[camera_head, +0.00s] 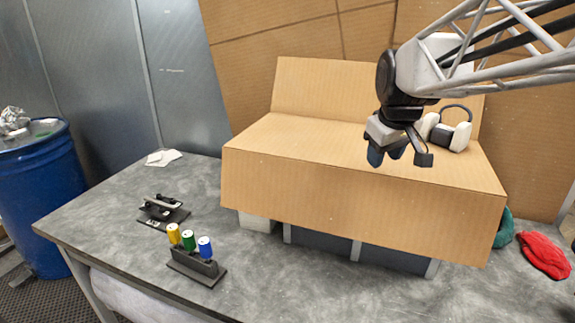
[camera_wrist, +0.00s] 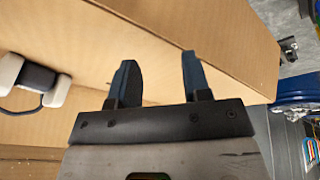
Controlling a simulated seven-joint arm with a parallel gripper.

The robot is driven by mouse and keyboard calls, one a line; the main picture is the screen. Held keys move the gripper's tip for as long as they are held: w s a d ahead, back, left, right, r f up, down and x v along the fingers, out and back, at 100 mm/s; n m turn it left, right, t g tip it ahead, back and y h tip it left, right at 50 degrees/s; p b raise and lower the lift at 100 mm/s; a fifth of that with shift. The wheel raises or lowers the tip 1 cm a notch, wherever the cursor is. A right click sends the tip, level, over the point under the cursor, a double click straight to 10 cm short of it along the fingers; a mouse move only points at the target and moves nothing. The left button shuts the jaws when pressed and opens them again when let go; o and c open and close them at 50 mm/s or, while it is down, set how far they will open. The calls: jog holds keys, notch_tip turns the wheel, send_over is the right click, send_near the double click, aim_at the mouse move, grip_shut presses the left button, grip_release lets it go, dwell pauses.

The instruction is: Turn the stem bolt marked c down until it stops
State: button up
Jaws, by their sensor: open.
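My gripper (camera_head: 398,156) is open and empty, above the cardboard box at the right, well away from the fixture. Its two spread fingers (camera_wrist: 158,64) show in the wrist view with nothing between them.
A large cardboard box (camera_head: 350,190) fills the table's middle and right, with white-and-black headphones (camera_head: 449,132) on top. White cloth (camera_head: 163,158) lies at the back left. A red cloth (camera_head: 544,256) lies far right. A blue barrel (camera_head: 38,185) stands left.

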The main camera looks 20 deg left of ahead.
jog(key=w+a+n, duration=0.1)
jog(key=w+a, duration=0.2)
jog(key=a, duration=0.3)
jog(key=w+a+n, duration=0.2)
jog(key=w+a, duration=0.1)
jog(key=a, duration=0.4)
jog(key=w+a+r+n+y, duration=0.1)
jog(key=w+a+n, duration=0.1)
jog(key=a, duration=0.5)
jog(key=shift+w+a, duration=0.15)
jog(key=shift+w, duration=0.55)
jog(key=w+a+f+n+y, duration=0.1)
jog(key=a+n, duration=0.1)
jog(key=a, duration=0.9)
jog(key=w+a+f+n, duration=0.2)
jog(key=a+n, duration=0.1)
jog(key=a, duration=0.8)
jog(key=n+g+h, duration=0.3)
jog(key=n, duration=0.3)
send_over(161, 211)
jog(key=w, duration=0.1)
notch_tip(161, 211, down, 20)
jog(key=shift+a+r, duration=0.1)
jog(key=shift+r, duration=0.05)
jog(key=shift+s+a+f+g, duration=0.2)
jog(key=shift+f+g, duration=0.05)
jog(key=shift+g, duration=0.05)
jog(key=shift+f, duration=3.9)
